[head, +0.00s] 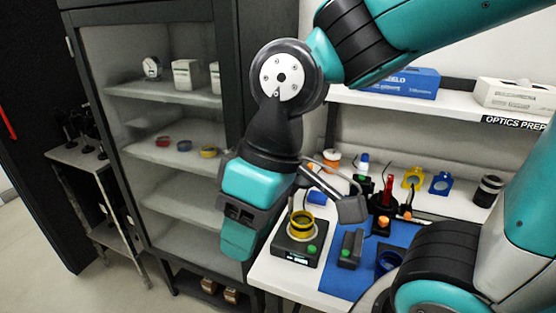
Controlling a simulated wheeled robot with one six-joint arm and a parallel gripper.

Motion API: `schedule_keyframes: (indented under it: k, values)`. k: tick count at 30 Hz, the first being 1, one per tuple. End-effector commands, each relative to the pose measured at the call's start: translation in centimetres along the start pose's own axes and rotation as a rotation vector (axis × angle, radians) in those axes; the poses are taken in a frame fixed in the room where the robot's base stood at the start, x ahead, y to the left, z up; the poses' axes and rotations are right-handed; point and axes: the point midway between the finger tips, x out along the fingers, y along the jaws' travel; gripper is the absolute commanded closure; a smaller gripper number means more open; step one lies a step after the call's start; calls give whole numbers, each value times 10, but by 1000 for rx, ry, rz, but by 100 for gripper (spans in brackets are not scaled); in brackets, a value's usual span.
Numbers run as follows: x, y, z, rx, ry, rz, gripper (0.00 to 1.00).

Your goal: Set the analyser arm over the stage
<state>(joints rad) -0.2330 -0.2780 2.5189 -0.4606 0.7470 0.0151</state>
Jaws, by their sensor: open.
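My gripper (238,240) hangs at the centre left, in front of the shelf cabinet and left of the bench. It points downward; its jaws are open, and I see nothing between them. A dark instrument box (286,252) with a yellow ring on top and a green button stands on the bench, just right of the gripper. I cannot tell which part is the analyser arm or the stage. My wrist hardware covers part of the area behind the instrument.
Yellow (413,181) and blue (440,184) mounts stand behind. A shelf with boxes (408,82) runs above. The cabinet (180,100) borders the left; floor shows farther left.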

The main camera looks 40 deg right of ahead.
Motion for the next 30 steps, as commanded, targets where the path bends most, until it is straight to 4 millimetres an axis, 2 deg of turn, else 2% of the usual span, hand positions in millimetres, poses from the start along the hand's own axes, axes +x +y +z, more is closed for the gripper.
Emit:
schedule_keyframes:
  k: [2, 4, 5, 6, 7, 9, 12, 15, 18, 22, 26, 30]
  values:
    - [-18, 36, -26, 133, 6, 51, 57]
    - [-37, 84, -53, 296, 9, 111, 57]
    - [-46, 109, -63, 378, 10, 139, 57]
    - [-59, 144, -73, 492, 10, 175, 57]
    - [-68, 171, -78, 578, 11, 201, 57]
    - [-89, 232, -82, 777, 14, 255, 57]
    - [-114, 309, -71, 1029, 19, 313, 57]
    - [-131, 363, -50, 1218, 24, 349, 57]
    - [-140, 392, -35, 1328, 29, 367, 57]
    - [-136, 406, -27, 1373, 29, 373, 57]
    - [-118, 411, -22, 1373, 26, 372, 57]
    - [-89, 418, -16, 1371, 24, 371, 57]
